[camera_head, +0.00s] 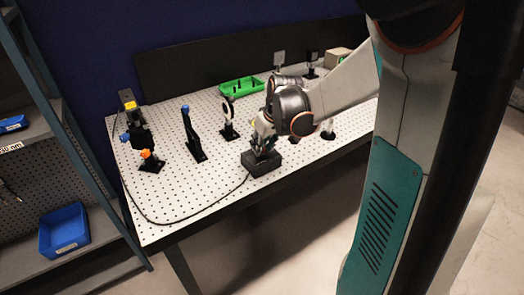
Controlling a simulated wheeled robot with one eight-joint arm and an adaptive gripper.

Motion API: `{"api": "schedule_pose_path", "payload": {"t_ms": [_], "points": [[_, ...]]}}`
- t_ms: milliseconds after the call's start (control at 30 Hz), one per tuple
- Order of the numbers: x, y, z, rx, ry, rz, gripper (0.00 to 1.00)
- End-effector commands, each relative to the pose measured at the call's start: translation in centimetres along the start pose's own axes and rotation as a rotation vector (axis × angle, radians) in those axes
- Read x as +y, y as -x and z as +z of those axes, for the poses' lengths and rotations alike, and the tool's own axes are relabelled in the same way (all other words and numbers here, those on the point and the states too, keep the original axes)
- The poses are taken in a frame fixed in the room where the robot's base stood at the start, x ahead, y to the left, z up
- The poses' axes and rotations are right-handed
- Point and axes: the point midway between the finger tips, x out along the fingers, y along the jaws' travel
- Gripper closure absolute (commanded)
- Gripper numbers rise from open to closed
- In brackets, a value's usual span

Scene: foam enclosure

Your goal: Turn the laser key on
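A small black box (262,164) with a cable (205,212) sits near the front edge of the perforated table. It looks like a laser controller, but I cannot make out a key on it. My gripper (262,146) points down right over the box, at or very near its top. The fingers are small and partly merge with the box, so I cannot tell whether they touch anything or are open or shut. The gripper hides part of the box's top.
Black optics mounts (193,140) stand left of the box, some with blue and orange knobs. A lens mount (229,120) stands close behind it. A green tray (241,87) lies at the back. A shelf with a blue bin (64,229) is at left. The table's front left is mostly clear.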

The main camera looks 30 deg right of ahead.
Motion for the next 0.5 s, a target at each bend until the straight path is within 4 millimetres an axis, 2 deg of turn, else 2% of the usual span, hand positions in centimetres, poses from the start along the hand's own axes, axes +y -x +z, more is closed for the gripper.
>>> {"api": "schedule_pose_path", "payload": {"t_ms": [100,400,433,500], "points": [[0.0,-0.66,0.02,0.0,0.0,0.0,0.72],[0.0,-0.69,-0.03,0.0,0.0,0.0,0.72],[0.0,-0.69,-0.03,0.0,0.0,0.0,0.75],[0.0,-0.68,-0.02,0.0,0.0,0.0,0.91]]}}
